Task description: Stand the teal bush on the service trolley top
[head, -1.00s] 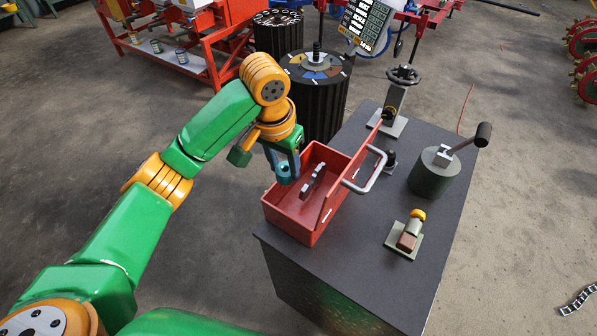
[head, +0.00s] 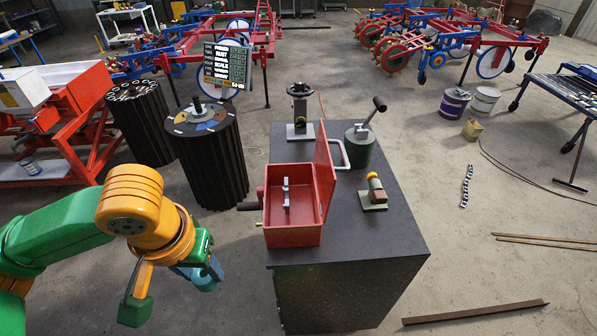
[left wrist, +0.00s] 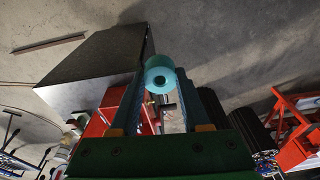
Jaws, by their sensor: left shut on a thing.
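My left gripper (head: 200,270) is shut on the teal bush (head: 206,282) and holds it in the air left of the dark bench. In the left wrist view the bush (left wrist: 159,79) sits between the two fingertips, with the round end and its hole showing. A pale trolley (head: 124,37) with a flat top and a lower shelf stands far off at the upper left. A dark wheeled stand (head: 566,95) is at the right edge. I cannot tell for certain which one is the service trolley. My right gripper is not in view.
The bench (head: 352,240) carries an open red toolbox (head: 292,238), a lever press (head: 361,150) and small fixtures. Fluted dark drums (head: 210,165) and a red machine (head: 72,100) stand at left. Metal bars (head: 475,312) lie on the floor at right. Open floor lies between.

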